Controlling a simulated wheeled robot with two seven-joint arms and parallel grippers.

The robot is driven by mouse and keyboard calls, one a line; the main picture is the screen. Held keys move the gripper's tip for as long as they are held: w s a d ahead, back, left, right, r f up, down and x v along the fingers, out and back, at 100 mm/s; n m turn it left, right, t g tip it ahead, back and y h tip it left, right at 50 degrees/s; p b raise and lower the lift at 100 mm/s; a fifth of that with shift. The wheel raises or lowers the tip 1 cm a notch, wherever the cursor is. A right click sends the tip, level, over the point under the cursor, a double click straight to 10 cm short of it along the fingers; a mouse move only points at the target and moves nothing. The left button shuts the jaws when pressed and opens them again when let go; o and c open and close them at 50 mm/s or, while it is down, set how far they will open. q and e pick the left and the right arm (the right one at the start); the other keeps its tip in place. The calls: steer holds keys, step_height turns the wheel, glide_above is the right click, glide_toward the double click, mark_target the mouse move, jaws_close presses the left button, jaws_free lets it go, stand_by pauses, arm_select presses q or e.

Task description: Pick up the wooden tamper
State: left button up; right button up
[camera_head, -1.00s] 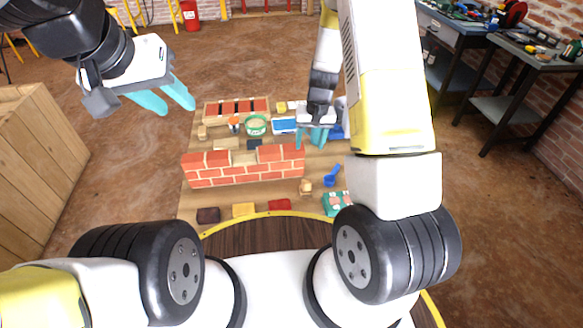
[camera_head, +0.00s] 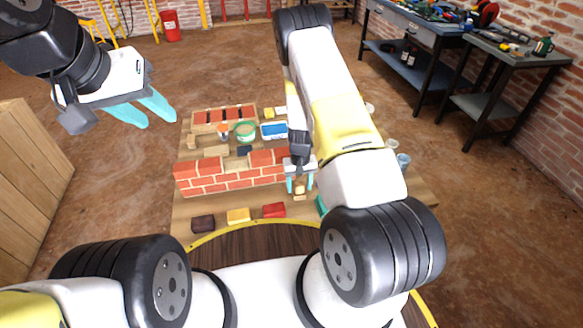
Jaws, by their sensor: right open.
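The wooden tamper (camera_head: 299,191) is a small light-wood piece on the table, just right of the brick wall's near end. My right gripper (camera_head: 300,184) is directly over it with its teal fingers pointing down and apart. The tamper shows between or just behind the fingers; I cannot tell whether they touch it. My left gripper (camera_head: 146,110) hangs high at the upper left, its teal fingers apart and empty, far from the tamper.
A low red brick wall (camera_head: 228,181) stands left of the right gripper. Dark, yellow and red blocks (camera_head: 238,215) lie along the near edge. Behind are a brick tray (camera_head: 224,118), a green tub (camera_head: 245,131) and a blue-white tray (camera_head: 273,131). My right arm hides the table's right part.

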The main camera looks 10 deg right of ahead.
mark_target(300, 186)
steer(key=shift+f, duration=0.1)
steer(key=shift+c, duration=0.3)
jaws_close()
steer(key=shift+r, duration=0.55)
steer(key=r, duration=0.1)
steer(key=s+r, duration=0.1)
steer(key=shift+r, duration=0.3)
steer(key=s+r, duration=0.1)
steer(key=s, duration=1.4)
steer(key=shift+d+r, duration=0.2)
steer(key=shift+d, duration=0.05)
